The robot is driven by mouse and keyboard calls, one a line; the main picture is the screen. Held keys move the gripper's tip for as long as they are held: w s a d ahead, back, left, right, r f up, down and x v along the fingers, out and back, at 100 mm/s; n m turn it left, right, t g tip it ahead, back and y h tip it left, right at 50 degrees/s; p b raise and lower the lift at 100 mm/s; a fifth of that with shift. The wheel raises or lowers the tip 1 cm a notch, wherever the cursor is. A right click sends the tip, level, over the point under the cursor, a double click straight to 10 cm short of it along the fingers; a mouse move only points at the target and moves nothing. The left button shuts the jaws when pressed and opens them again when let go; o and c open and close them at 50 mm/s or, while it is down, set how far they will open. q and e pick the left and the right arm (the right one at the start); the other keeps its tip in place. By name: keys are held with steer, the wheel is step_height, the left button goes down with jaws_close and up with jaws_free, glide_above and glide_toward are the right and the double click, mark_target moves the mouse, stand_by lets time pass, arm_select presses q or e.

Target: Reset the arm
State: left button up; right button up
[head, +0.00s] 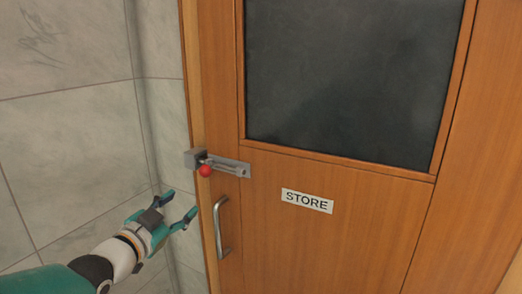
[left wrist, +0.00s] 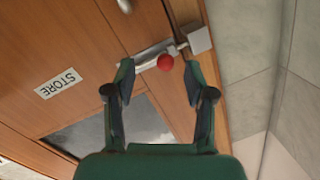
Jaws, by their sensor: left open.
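My left gripper (head: 180,207) is open and empty in the head view, left of the wooden door (head: 280,240) and below the latch. Its two teal fingers also show in the left wrist view (left wrist: 162,80), spread apart, with the red knob (left wrist: 165,62) seen between and beyond their tips. The knob (head: 205,171) hangs on a grey metal bolt latch (head: 228,165) at the door's left edge. The bolt appears to reach into the grey keeper (head: 192,158) on the frame. The fingers look apart from the knob. My right gripper is not in view.
A metal pull handle (head: 222,228) stands out from the door below the latch, close to my left gripper. A STORE sign (head: 307,201) and a dark window panel (head: 350,75) are on the door. A grey tiled wall (head: 70,130) bounds the left side.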

arm_select(q)
steer(key=s+d+f+n+g, duration=0.1)
steer(key=s+d+f+g, duration=0.15)
steer(key=f, duration=0.95)
steer(key=s+d+f+n+g, duration=0.1)
steer(key=f+g, duration=0.2)
steer(key=f, duration=0.9)
steer(key=s+d+f+n+g, duration=0.1)
steer(key=s+d+f+g, duration=0.15)
steer(key=f, duration=0.95)
steer(key=s+d+f+n+g, duration=0.1)
steer(key=s+f+n+g, duration=0.2)
steer(key=s+f, duration=0.4)
steer(key=s+d+f+n+g, duration=0.2)
steer(key=s+f+n+g, duration=0.2)
steer(key=s+f, duration=0.4)
steer(key=s+g, duration=0.1)
steer(key=s, duration=0.6)
steer(key=shift+s, duration=0.25)
steer(key=shift+f, duration=0.1)
